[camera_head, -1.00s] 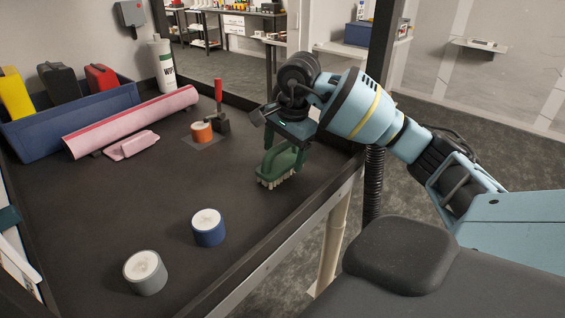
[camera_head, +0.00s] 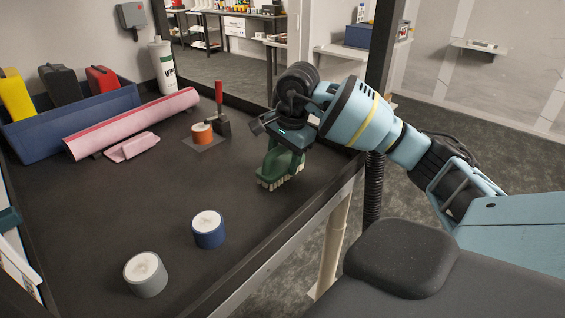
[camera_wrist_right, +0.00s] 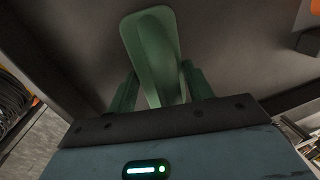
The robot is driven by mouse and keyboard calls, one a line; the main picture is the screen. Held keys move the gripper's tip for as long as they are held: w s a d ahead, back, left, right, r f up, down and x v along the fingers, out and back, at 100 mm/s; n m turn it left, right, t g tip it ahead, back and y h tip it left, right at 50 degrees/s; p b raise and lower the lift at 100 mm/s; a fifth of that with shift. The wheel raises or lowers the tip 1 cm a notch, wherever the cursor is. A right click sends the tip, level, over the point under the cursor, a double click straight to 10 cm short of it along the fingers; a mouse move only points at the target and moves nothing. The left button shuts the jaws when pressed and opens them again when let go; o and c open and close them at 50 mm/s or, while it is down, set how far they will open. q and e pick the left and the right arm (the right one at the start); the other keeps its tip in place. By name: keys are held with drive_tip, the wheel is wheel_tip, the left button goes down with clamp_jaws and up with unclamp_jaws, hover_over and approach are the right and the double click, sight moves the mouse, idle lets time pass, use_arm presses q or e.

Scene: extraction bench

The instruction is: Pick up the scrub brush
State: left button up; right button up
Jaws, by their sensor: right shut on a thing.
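The scrub brush (camera_head: 279,171) has a green body with a handle and pale bristles pointing down. It is at the right side of the dark bench top, near the bench's edge rail. My right gripper (camera_head: 290,146) is above it and shut on its handle. The right wrist view shows the green brush (camera_wrist_right: 152,50) between the two fingers (camera_wrist_right: 160,88). I cannot tell for sure whether the bristles touch the bench. My left gripper is not in view.
A pink roll (camera_head: 130,124), blue bin (camera_head: 75,125) and white bottle (camera_head: 162,66) are further back.

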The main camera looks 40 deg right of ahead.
wheel_tip(320, 180, up, 10)
drive_tip(key=shift+r, duration=0.1)
idle(0.4)
drive_tip(key=o, duration=0.5)
drive_tip(key=c, duration=0.4)
